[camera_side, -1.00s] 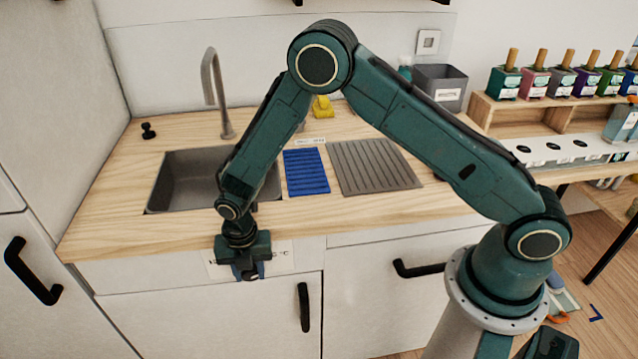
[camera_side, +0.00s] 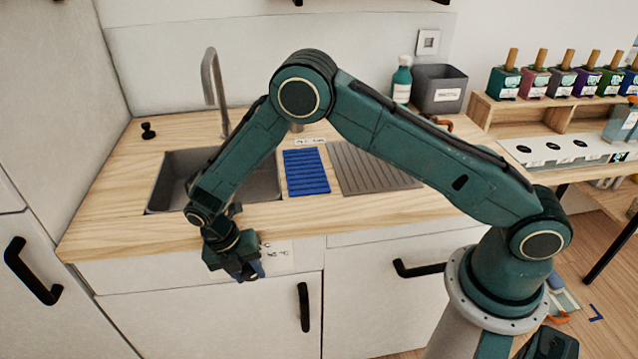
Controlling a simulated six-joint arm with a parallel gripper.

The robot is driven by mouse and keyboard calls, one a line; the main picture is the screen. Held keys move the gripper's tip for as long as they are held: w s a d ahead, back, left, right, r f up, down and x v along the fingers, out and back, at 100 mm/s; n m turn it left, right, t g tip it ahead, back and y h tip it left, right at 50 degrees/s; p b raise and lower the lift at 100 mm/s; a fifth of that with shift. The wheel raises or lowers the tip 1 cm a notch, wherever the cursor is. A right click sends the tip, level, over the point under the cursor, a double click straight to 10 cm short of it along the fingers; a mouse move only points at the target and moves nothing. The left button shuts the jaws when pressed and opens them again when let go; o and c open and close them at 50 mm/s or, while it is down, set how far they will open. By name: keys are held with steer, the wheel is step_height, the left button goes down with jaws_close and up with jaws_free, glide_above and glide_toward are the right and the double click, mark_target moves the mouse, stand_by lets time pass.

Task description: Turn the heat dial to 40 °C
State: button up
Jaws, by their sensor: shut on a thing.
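The heat dial (camera_side: 258,268) sits on the white front panel below the counter edge, under the sink. Only a bluish edge of it shows; my gripper hides the rest. My gripper (camera_side: 248,273) is shut on the dial, tilted over to the left. A white scale plate (camera_side: 281,256) with small dark marks shows to the right of the dial. Its marks are too small to read, and its left part is covered by my gripper, so I cannot tell the dial's setting.
The grey sink (camera_side: 262,186) with its tap (camera_side: 212,85) lies behind my gripper. A blue ribbed mat (camera_side: 306,173) and a grey drainer (camera_side: 368,168) are to its right. Black door handles (camera_side: 303,307) stick out from the cabinet fronts. The space before the panel is clear.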

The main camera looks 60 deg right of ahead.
steer(key=o, duration=1)
steer(key=v, duration=1.4)
steer(key=shift+s+d, duration=0.1)
